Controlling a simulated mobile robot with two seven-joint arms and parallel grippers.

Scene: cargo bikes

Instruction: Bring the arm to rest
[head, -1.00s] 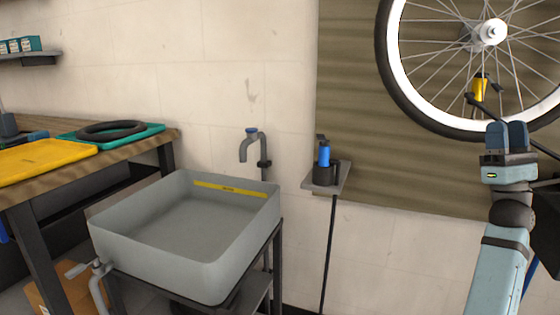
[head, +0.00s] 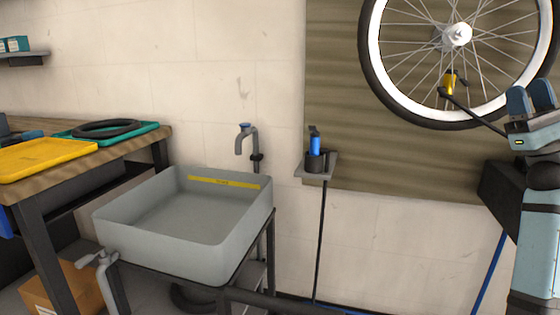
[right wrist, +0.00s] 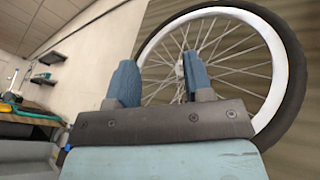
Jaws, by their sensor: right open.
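My right gripper (head: 530,98) is at the right edge of the head view, raised on its light-blue arm in front of the wall. Its two blue fingers stand apart with nothing between them. In the right wrist view the same open fingers (right wrist: 160,82) point toward a bicycle wheel, which shows behind and between them. The wheel (head: 372,72) has a white rim and a black tyre, and hangs against the wooden wall panel. I cannot tell how far the fingers are from it. My left gripper is not in view.
A grey basin (head: 160,247) on a black stand is at centre left, below a tap (head: 246,140). A small shelf (head: 318,168) holds a blue bottle (head: 315,145). A workbench (head: 25,188) with yellow and teal trays is at the left.

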